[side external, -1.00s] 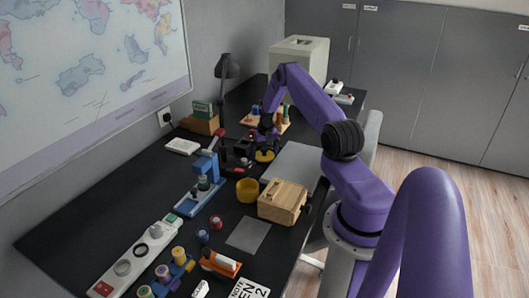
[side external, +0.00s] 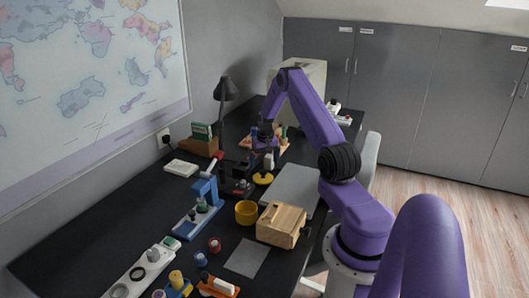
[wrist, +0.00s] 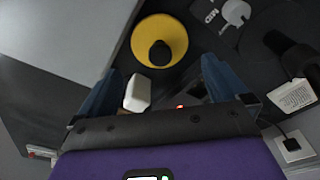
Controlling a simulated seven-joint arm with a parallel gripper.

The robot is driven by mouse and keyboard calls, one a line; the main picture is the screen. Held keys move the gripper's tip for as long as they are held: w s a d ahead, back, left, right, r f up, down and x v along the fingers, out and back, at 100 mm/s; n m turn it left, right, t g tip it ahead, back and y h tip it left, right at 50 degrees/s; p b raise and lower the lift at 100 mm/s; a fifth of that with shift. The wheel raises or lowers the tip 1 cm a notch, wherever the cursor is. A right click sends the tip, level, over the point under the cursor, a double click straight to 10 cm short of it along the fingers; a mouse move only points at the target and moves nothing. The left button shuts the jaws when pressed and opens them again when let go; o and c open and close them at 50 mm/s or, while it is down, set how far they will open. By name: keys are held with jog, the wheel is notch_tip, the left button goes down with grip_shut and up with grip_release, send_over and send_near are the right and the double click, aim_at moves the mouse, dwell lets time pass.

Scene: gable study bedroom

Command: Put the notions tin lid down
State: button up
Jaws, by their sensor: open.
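The notions tin lid, a round yellow disc with a dark knob, lies flat with its knob up on the black desk in the side view (side external: 263,179). It also shows in the wrist view (wrist: 176,24), just beyond my fingertips. My gripper (side external: 265,149) is above the lid, apart from it. In the wrist view my gripper (wrist: 161,68) has its two blue fingers spread with nothing gripped. An open yellow round tin (side external: 246,212) stands nearer the camera, in front of the lid.
A small white block (wrist: 137,93) shows near my left finger in the wrist view. A grey flat panel (side external: 292,188) lies right of the lid. A wooden box (side external: 281,224) stands beside the tin. A blue stand (side external: 203,200) is to the left, and a black lamp (side external: 226,90) stands behind.

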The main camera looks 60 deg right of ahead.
aim_at(265, 172)
jog(key=w+a+r+n, duration=0.25)
jog(key=a+r, duration=0.35)
jog(key=a, duration=0.3)
jog(key=w+a+r+n, duration=0.25)
jog(key=a+r, duration=0.35)
jog(key=a, duration=0.3)
jog(key=s+a+r+n+y, duration=0.1)
jog(key=s+a+r+n, duration=0.15)
jog(key=a, duration=0.75)
jog(key=s+a+r+n, duration=0.1)
jog(key=a+r+n, duration=0.2)
jog(key=a, duration=0.6)
jog(key=s+a+r+n, duration=0.4)
jog(key=s+a+n, duration=0.1)
jog(key=s+a, duration=0.7)
jog(key=s+n, duration=0.6)
jog(key=s, duration=1)
jog(key=shift+s+r+g, duration=0.25)
jog(key=shift+g, duration=0.15)
